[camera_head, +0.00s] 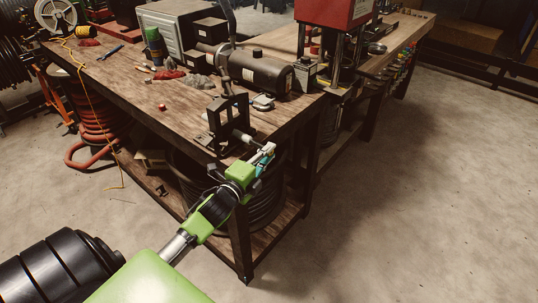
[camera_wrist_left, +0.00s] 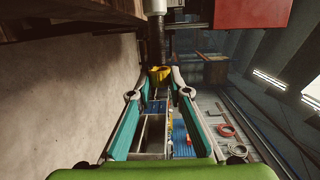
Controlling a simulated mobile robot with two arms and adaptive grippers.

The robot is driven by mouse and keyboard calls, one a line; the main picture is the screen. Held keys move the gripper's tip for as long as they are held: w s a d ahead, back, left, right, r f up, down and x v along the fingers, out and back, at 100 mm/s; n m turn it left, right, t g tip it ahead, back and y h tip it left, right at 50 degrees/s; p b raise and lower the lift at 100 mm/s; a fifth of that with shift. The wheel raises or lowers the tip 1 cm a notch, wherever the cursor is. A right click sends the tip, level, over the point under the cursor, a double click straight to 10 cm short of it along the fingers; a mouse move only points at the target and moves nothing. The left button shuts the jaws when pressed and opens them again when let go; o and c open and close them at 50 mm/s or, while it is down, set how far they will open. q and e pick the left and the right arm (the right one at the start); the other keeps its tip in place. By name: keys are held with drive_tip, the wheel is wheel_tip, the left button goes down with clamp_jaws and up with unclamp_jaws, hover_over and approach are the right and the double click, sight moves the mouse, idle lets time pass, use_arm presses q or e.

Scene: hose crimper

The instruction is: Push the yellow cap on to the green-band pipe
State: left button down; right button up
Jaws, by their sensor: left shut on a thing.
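My left gripper (camera_head: 268,149) is at the near right corner of the workbench, beside a black stand (camera_head: 228,122). A short pale pipe (camera_head: 242,136) sticks out of the stand towards the gripper. In the left wrist view the yellow cap (camera_wrist_left: 159,74) sits between the fingertips of my left gripper (camera_wrist_left: 157,78), which is shut on it. A dark grey pipe (camera_wrist_left: 157,38) is in line just beyond the cap; I cannot tell whether they touch. No green band can be made out on the pipe. My right gripper is not in view.
The wooden workbench (camera_head: 130,80) holds a small red piece (camera_head: 162,107), a black cylindrical machine (camera_head: 260,72) and grey boxes at the back. A red press (camera_head: 333,12) stands behind. Coiled hoses lie under the bench. The concrete floor (camera_head: 430,190) at the right is clear.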

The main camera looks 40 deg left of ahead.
use_arm(q)
drive_tip(key=shift+w+a, duration=0.1)
drive_tip(key=shift+a, duration=0.75)
drive_tip(key=shift+a+r, duration=0.1)
drive_tip(key=shift+a, duration=0.1)
drive_tip(key=c, duration=1.8)
unclamp_jaws()
drive_tip(key=shift+a, duration=0.15)
drive_tip(key=s, duration=0.8)
drive_tip(key=s+d, duration=0.1)
drive_tip(key=s, duration=0.3)
drive_tip(key=shift+r, duration=0.3)
drive_tip(key=shift+f, duration=0.1)
